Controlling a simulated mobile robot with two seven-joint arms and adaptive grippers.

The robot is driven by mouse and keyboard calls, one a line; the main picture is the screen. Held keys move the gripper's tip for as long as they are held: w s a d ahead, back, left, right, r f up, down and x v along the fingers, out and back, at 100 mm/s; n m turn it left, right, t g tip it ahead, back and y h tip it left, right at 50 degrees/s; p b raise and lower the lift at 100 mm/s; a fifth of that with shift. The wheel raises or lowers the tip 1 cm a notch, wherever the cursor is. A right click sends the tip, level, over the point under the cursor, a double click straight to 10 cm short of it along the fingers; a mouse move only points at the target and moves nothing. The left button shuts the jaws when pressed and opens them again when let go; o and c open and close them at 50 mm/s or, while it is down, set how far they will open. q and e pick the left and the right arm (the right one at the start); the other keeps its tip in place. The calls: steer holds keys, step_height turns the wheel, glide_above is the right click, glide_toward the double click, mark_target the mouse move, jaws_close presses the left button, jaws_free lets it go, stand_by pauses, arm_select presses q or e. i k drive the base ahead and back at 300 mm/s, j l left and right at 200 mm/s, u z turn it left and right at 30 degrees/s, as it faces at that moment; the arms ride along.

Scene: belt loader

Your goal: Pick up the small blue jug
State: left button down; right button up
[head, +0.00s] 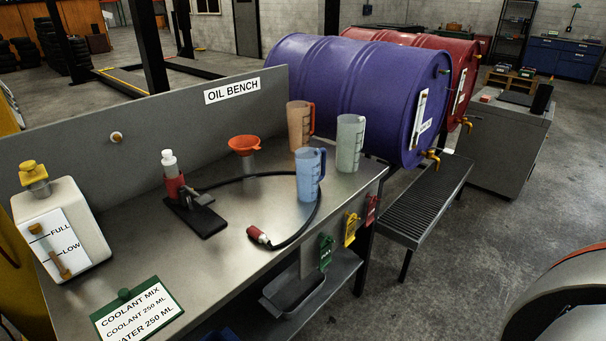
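The blue jug (309,178) stands upright on the metal oil bench (225,285), near its right end. It is translucent, with dark measuring marks and a blue handle on its right side. Behind it stand an orange-brown jug (299,128) with a handle and a pale green jug (350,145). A black hose (315,215) curves close around the blue jug's base. Neither of my grippers is in view.
An orange funnel (243,145) stands left of the jugs. A red-and-white pump tool (176,190) stands farther left. The hose's red end (257,235) lies near the bench front. A purple drum (350,90) lies on its side behind the bench.

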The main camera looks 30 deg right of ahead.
mark_target(308, 177)
steer(key=i+l, duration=0.1)
steer(key=l, duration=0.8)
steer(key=i+l+u, duration=0.1)
steer(key=l, duration=0.8)
steer(key=i+l, duration=0.1)
steer(key=l, duration=0.85)
